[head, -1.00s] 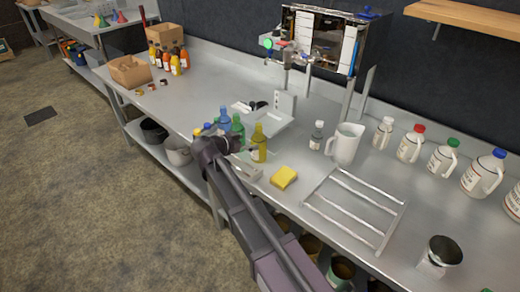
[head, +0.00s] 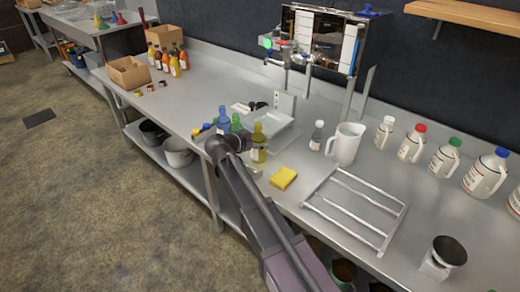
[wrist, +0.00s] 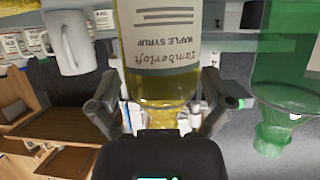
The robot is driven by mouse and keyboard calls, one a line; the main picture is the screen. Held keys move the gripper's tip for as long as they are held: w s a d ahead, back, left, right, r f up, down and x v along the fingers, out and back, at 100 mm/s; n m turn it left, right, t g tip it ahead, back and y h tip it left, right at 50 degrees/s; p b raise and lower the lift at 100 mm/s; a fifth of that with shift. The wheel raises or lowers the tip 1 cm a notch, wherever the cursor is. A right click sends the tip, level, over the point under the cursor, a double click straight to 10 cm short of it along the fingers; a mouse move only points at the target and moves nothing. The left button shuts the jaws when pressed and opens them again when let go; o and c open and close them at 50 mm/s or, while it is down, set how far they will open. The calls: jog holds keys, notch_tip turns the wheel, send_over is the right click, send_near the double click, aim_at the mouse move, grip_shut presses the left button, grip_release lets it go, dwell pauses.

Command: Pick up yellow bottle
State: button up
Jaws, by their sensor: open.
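The yellow bottle (head: 258,145) stands upright on the metal counter. In the wrist view the yellow bottle (wrist: 158,88) fills the middle, its label upside down, reading maple syrup. My gripper (wrist: 160,92) is open, with one finger on each side of the bottle's upper part. I cannot tell whether either finger touches it. In the head view my gripper (head: 245,143) is beside the yellow bottle and partly hidden by my own wrist. A green bottle (head: 236,123) stands close by; in the wrist view the green bottle (wrist: 285,60) is right of the right finger.
A blue bottle (head: 223,117) stands behind the green one. A yellow sponge (head: 284,178) and a wire rack (head: 352,212) lie to the right. A small white-labelled bottle (head: 317,136) and a white pitcher (head: 346,145) stand further back. The counter to the left is mostly clear.

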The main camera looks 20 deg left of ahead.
aim_at(256, 132)
dwell(0.3)
jog(key=c, duration=1.1)
jog(key=shift+o, duration=0.2)
jog(key=shift+r, duration=0.15)
notch_tip(256, 132, up, 4)
jog(key=p, duration=0.3)
jog(key=shift+f+p, duration=0.25)
jog(key=shift+p, duration=0.15)
jog(key=s+a, duration=0.3)
jog(key=s, duration=0.4)
jog(key=s+a+r+p, duration=0.1)
jog(key=s+a, duration=0.2)
jog(key=s, duration=0.4)
jog(key=shift+s+a, duration=0.15)
jog(key=shift+s, duration=0.25)
jog(key=shift+r, duration=0.1)
